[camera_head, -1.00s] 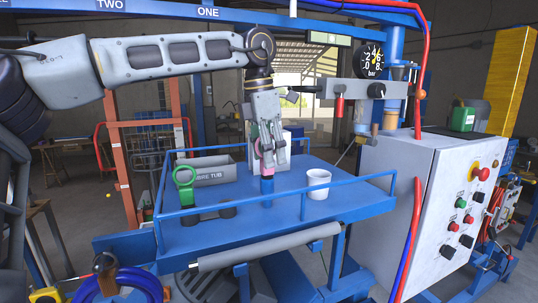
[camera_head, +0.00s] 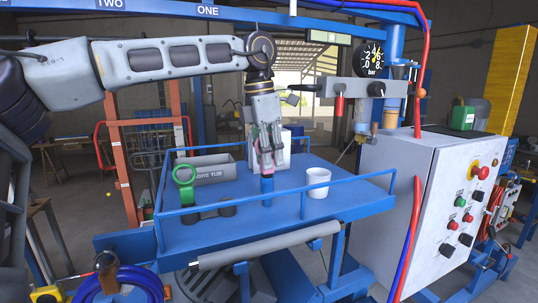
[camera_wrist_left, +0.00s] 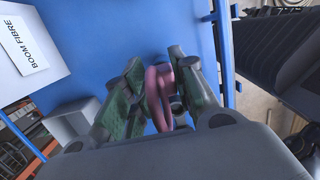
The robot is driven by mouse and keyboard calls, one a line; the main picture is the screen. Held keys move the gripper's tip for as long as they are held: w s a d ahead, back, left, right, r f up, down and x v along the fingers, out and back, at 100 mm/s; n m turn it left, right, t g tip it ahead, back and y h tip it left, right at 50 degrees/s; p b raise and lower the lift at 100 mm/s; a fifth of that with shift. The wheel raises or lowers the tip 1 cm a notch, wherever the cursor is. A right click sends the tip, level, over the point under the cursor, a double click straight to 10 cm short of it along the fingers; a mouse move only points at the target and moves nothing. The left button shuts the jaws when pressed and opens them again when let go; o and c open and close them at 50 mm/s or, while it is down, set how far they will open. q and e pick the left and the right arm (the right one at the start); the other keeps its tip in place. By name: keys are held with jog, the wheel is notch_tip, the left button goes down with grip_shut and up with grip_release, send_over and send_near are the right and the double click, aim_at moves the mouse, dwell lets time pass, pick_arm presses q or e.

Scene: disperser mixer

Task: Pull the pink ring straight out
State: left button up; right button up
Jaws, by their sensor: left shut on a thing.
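The pink ring (camera_wrist_left: 157,97) stands between the green-padded fingers of my left gripper (camera_wrist_left: 155,92) in the left wrist view, and the gripper is shut on it. In the head view, my left gripper (camera_head: 268,158) points down over the blue tray table, just above a short blue post (camera_head: 267,184). Only a little of the ring's pink shows there between the fingers, so I cannot tell whether it still touches the post. My right gripper is not in view.
A white cup (camera_head: 318,182) stands right of the post. A green ring-shaped object (camera_head: 184,176) and a grey tub (camera_head: 213,172) are to the left. A white box (camera_head: 284,148) stands behind the gripper. Blue rails edge the table (camera_head: 285,213); a control cabinet (camera_head: 425,215) stands at right.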

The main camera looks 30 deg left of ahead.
pick_arm(q)
grip_shut()
jog(key=shift+r, duration=0.1)
jog(key=shift+r, duration=3.15)
jog(key=shift+r, duration=1.8)
